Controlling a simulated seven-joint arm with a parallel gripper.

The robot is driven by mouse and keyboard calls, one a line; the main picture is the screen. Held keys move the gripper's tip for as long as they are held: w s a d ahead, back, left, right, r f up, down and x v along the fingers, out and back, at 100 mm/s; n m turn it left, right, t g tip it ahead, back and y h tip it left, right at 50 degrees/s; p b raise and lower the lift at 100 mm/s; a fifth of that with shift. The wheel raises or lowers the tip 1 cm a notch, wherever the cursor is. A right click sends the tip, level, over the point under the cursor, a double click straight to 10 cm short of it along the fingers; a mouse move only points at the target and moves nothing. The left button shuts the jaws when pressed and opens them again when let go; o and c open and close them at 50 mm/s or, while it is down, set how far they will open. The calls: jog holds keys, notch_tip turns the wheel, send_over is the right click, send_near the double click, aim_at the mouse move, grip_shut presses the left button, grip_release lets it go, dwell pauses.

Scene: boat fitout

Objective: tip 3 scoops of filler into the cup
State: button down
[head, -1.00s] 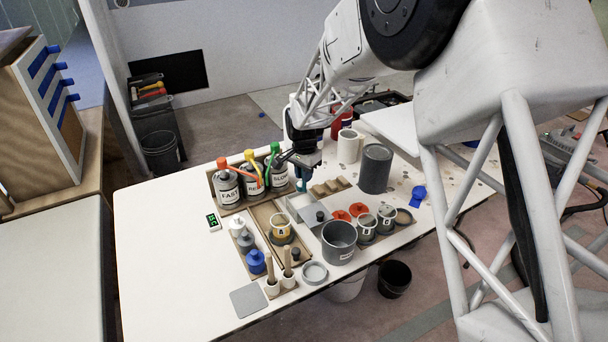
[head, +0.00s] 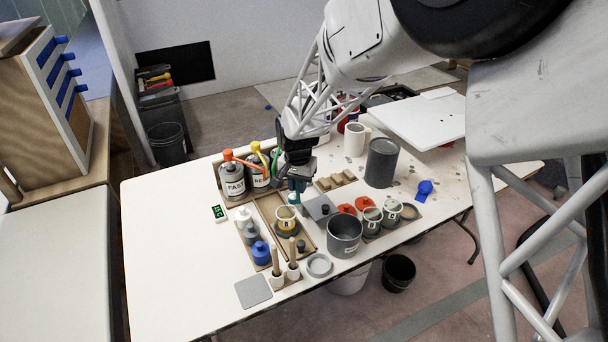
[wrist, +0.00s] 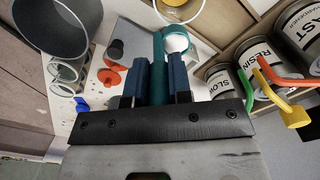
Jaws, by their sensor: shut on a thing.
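My gripper (head: 297,182) is shut on a teal scoop (head: 293,198). In the wrist view the scoop's handle (wrist: 158,55) stands between the blue fingers, and its round bowl (wrist: 178,42) shows white inside; I cannot tell how full it is. The cup with a yellow band (head: 286,219) stands in a wooden tray, just in front of the scoop. Its rim also shows at the top of the wrist view (wrist: 180,12). The scoop appears above and behind the cup, apart from it. A grey tub (head: 344,238) stands to the right; its contents are hidden.
Two lettered cups (head: 372,222), red lids (head: 347,209) and a tall grey can (head: 381,163) stand right. Small bottles (head: 261,253) stand front left. The table's left side (head: 165,240) is clear.

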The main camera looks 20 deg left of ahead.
jog(key=shift+s+n, duration=0.8)
jog(key=shift+s, duration=1.05)
jog(key=shift+a, duration=0.15)
jog(key=w+a+f+g+h, duration=0.1)
jog(key=w+a+g+h, duration=0.1)
jog(key=a+h, duration=0.4)
jog(key=shift+f+g+h, duration=0.3)
jog(key=shift+g+h, duration=0.3)
jog(key=shift+h, duration=2.1)
jog(key=shift+s+d+r, duration=0.1)
jog(key=s+d+r+m+t+y, duration=0.2)
jog(key=d+r+m+t+y, duration=0.1)
jog(key=y, duration=0.8)
jog(key=shift+d+r+m, duration=0.75)
jog(key=shift+r+m, duration=0.6)
jog(key=shift+m, duration=0.05)
